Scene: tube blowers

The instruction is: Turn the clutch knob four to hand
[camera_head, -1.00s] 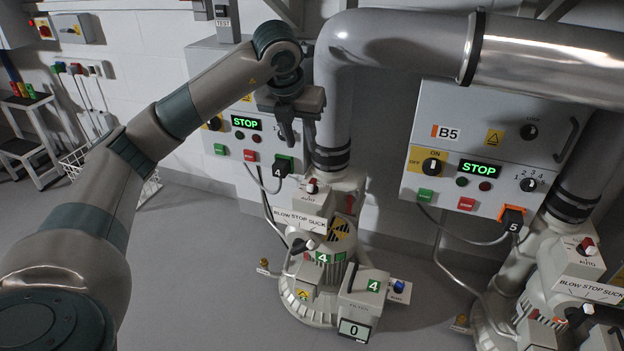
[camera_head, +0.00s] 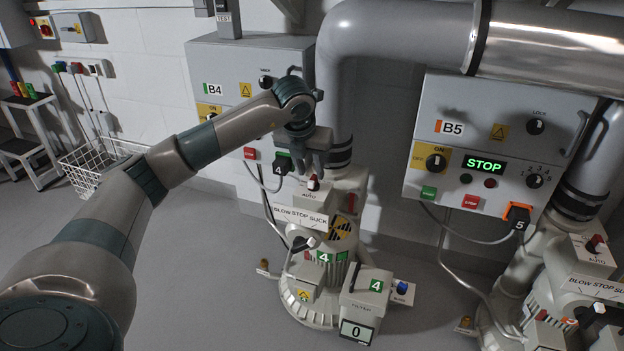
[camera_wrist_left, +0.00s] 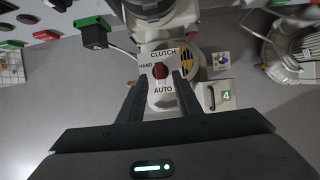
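The clutch knob four (camera_head: 313,184) is a small red knob on top of the grey blower marked 4. In the left wrist view the red knob (camera_wrist_left: 160,71) sits on a white plate reading CLUTCH, HAND at the left and AUTO toward me. It stands upright in the picture, along the CLUTCH–AUTO line. My left gripper (camera_head: 313,170) points down just above the knob. In the left wrist view my left gripper (camera_wrist_left: 157,82) is open, with one finger on each side of the knob and a gap to both. I cannot tell their height above it. My right gripper is not in view.
A control box B4 (camera_head: 227,70) is on the wall behind my left arm, with a black plug marked 4 (camera_head: 283,163). The thick grey pipe (camera_head: 340,80) rises behind the gripper. Blower four's BLOW STOP SUCK plate (camera_head: 300,217) is below. Box B5 (camera_head: 478,115) stands right.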

